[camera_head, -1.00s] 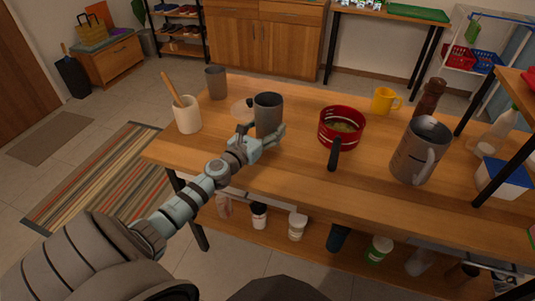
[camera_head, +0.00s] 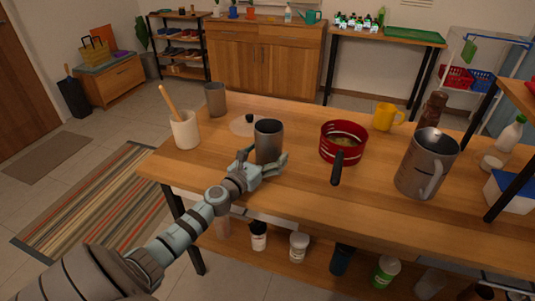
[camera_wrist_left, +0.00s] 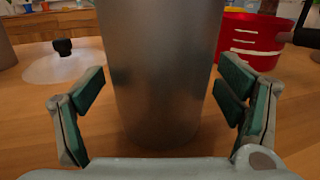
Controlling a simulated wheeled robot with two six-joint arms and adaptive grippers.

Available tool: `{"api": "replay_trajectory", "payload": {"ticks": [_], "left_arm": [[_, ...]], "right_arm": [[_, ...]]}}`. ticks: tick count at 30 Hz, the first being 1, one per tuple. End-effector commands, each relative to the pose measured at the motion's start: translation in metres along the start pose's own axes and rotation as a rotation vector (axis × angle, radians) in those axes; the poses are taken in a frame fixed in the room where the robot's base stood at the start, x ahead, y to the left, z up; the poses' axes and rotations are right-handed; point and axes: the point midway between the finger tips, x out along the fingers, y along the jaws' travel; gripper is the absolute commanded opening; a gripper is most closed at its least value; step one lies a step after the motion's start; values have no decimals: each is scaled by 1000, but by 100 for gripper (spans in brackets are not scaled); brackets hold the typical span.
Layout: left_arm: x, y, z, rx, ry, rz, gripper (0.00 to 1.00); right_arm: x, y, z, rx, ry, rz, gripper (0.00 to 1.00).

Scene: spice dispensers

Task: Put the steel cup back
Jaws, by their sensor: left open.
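A steel cup (camera_head: 268,136), grey and tall, stands upright on the wooden table. It also fills the middle of the left wrist view (camera_wrist_left: 162,70). My left gripper (camera_head: 264,157) is low at the cup's near side, one finger on each side of it. In the left wrist view the open fingers show gaps to the cup on both sides. A second, similar grey cup (camera_head: 215,97) stands farther back at the table's left end. My right gripper is not in view.
A glass lid (camera_head: 243,125) with a black knob lies just behind and left of the cup. A white crock (camera_head: 185,131) with a wooden utensil stands left. A red pot (camera_head: 343,135) stands right, its black handle (camera_head: 337,170) toward me. A large metal jug (camera_head: 420,165) stands farther right.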

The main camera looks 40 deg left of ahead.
Motion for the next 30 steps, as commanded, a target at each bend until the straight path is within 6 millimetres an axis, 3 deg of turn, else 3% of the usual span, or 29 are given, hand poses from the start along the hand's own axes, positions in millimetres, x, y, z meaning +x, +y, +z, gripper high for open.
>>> {"api": "replay_trajectory", "payload": {"ticks": [8, 21, 25, 30], "left_arm": [[-3, 0, 4, 2, 0, -1, 86], [-97, -1, 1, 6, 5, -6, 86], [-115, 0, 3, 4, 4, -1, 86], [-121, 0, 4, -1, 0, -1, 86]], "right_arm": [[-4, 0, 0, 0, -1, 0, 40], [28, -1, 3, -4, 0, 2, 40], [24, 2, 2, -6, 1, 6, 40], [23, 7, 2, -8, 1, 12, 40]]}}
